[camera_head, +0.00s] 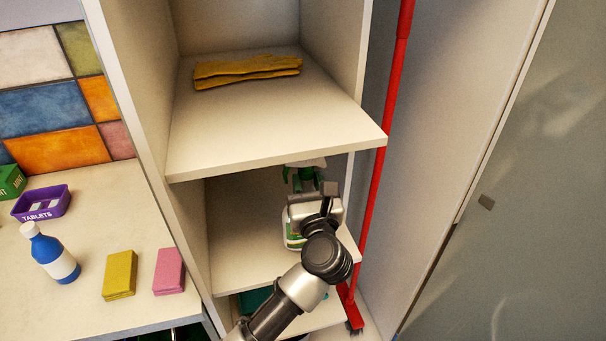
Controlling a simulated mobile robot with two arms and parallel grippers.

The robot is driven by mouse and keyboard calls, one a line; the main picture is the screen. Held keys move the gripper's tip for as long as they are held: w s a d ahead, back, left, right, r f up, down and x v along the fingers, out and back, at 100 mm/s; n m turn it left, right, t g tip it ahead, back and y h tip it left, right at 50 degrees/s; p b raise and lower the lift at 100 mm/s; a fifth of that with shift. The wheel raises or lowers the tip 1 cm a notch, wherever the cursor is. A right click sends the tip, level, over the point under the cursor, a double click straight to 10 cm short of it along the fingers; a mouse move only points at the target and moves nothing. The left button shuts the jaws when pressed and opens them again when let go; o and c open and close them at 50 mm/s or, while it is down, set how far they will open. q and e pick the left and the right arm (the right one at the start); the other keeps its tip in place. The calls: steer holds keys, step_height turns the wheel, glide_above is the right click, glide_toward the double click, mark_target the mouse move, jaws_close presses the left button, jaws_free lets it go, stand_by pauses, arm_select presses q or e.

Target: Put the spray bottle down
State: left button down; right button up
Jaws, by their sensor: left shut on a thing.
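The spray bottle (292,239) is white with a green spray head and a green label. It is inside the cabinet, over the middle shelf (240,235) and below the upper shelf. My left gripper (303,188) is shut on the spray bottle near its upper part. The gripper and wrist hide much of the bottle's body. The bottle looks upright, and I cannot tell whether its base touches the shelf. My right gripper is not in view.
Folded yellow cloths (247,70) lie on the upper shelf (270,125). A red pole (383,150) stands just right of the shelves. On the left counter are a blue-and-white bottle (52,255), yellow sponge (120,275), pink sponge (168,271) and purple tablets box (42,203).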

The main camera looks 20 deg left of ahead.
arm_select(q)
steer(key=shift+f+x, duration=0.2)
steer(key=shift+x, duration=2.05)
steer(key=shift+f+b, duration=0.75)
steer(key=c, duration=1.2)
jaws_free()
steer(key=shift+f, duration=0.25)
steer(key=o, duration=0.4)
steer(key=shift+s, duration=0.1)
steer(key=shift+o, duration=0.2)
